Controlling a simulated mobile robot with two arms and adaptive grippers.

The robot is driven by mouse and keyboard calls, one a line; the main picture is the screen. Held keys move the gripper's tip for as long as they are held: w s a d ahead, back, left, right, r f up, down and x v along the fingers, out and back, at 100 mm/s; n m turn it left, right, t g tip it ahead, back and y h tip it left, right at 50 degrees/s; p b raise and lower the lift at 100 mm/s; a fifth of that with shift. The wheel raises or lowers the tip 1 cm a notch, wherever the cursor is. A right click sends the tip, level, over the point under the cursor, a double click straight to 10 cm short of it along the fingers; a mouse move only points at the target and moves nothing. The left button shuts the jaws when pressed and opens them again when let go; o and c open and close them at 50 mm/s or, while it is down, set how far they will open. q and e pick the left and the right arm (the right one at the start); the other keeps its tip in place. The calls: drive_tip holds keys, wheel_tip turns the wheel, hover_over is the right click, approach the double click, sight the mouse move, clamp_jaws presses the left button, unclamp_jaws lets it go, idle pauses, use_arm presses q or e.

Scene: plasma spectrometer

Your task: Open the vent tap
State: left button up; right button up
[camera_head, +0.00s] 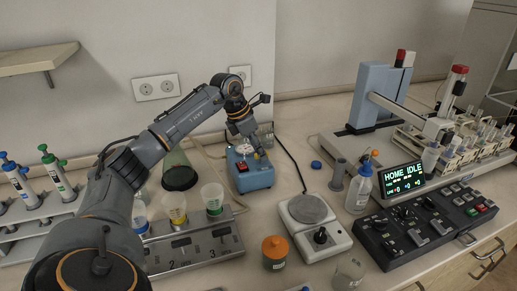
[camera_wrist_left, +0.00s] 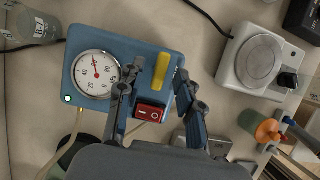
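The blue pump box (camera_head: 254,178) stands near the wall in the head view and fills the middle of the left wrist view (camera_wrist_left: 88,48). It carries a round white dial gauge (camera_wrist_left: 96,74), a red rocker switch (camera_wrist_left: 150,113) and a yellow tap handle (camera_wrist_left: 181,92), which I take for the vent tap. My left gripper (camera_wrist_left: 160,72) is open above the box, its two dark fingers spread, the right one close beside the yellow handle. Whether it touches the handle cannot be told. In the head view the gripper (camera_head: 250,145) partly hides the box top. My right gripper is not in view.
A hotplate (camera_head: 318,226), an orange-capped jar (camera_head: 274,252) and a wash bottle (camera_head: 359,188) stand right of and in front of the box. A metal rack (camera_head: 195,252) with cups is at left. A dark control panel (camera_head: 425,225) lies at right.

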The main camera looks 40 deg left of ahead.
use_arm(q)
clamp_jaws()
drive_tip(key=n, duration=0.2)
drive_tip(key=n+y, duration=0.1)
drive_tip(key=shift+d+r+n+t+p, duration=0.1)
drive_tip(key=shift+d+n+t+p, duration=0.1)
drive_tip(key=shift+n+t+p, duration=0.15)
drive_tip(key=n+y, duration=0.1)
drive_tip(key=n, duration=0.1)
drive_tip(key=n+y, duration=0.1)
drive_tip(key=n, duration=0.1)
drive_tip(key=shift+d+n, duration=0.2)
drive_tip(key=shift+n, duration=0.15)
drive_tip(key=n+y, duration=0.1)
drive_tip(key=n, duration=0.1)
drive_tip(key=n+g, duration=0.1)
drive_tip(key=n, duration=0.1)
drive_tip(key=shift+w+d+n+y, duration=0.1)
drive_tip(key=shift+d+n+y, duration=0.1)
drive_tip(key=shift+n+y, duration=0.15)
drive_tip(key=shift+w+d+n+g+y+p, duration=0.15)
drive_tip(key=shift+n+g+y, duration=0.25)
drive_tip(key=shift+n, duration=0.85)
drive_tip(key=shift+a+n+g+y+p, duration=0.15)
drive_tip(key=shift+n+g+y, duration=0.15)
drive_tip(key=shift+n, duration=0.9)
drive_tip(key=shift+d, duration=0.1)
